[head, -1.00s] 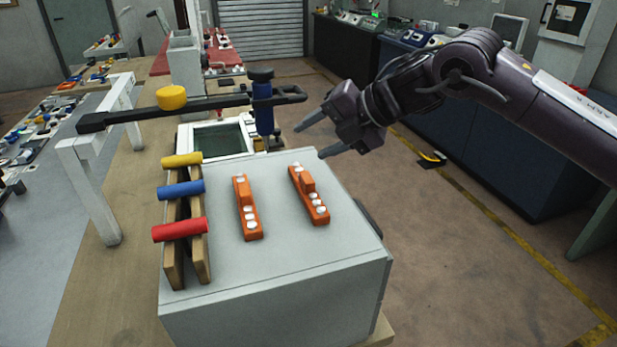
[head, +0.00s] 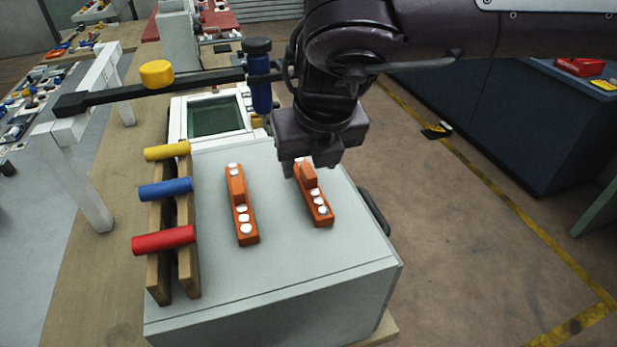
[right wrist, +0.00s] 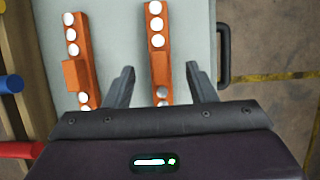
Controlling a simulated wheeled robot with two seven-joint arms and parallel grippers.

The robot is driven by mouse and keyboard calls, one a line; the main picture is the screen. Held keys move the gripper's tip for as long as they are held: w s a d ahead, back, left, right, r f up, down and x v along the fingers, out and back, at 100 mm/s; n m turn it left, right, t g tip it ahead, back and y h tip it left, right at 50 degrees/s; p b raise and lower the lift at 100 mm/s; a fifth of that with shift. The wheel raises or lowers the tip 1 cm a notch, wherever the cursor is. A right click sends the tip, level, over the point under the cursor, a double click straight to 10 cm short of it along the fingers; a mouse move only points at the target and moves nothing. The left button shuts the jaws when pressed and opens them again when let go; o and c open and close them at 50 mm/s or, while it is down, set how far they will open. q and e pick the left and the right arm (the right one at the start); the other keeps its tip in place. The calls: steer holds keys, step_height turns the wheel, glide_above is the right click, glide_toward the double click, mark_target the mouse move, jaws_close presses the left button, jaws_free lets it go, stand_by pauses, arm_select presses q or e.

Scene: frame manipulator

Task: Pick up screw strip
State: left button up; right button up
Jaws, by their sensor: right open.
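Two orange screw strips with white round screw heads and a raised orange block lie apart on a grey box top. The left strip (head: 241,205) and the right strip (head: 316,196) both show in the head view. My right gripper (head: 309,172) points down over the far end of the right strip and hides part of it. In the right wrist view its open fingers (right wrist: 157,88) stand on either side of one strip (right wrist: 159,50), with nothing held. The other strip (right wrist: 78,58) is left of the fingers. My left gripper is not in view.
The grey box (head: 290,255) has a dark side handle (head: 374,211). A wooden rack holds yellow, blue and red (head: 163,240) cylinders at left. A black bar (head: 170,88) with a yellow knob and blue cylinder spans behind.

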mark_target(308, 170)
steer(key=x, duration=0.3)
steer(key=shift+f+p, duration=0.15)
steer(key=shift+p, duration=0.15)
steer(key=shift+c, duration=0.3)
jaws_close()
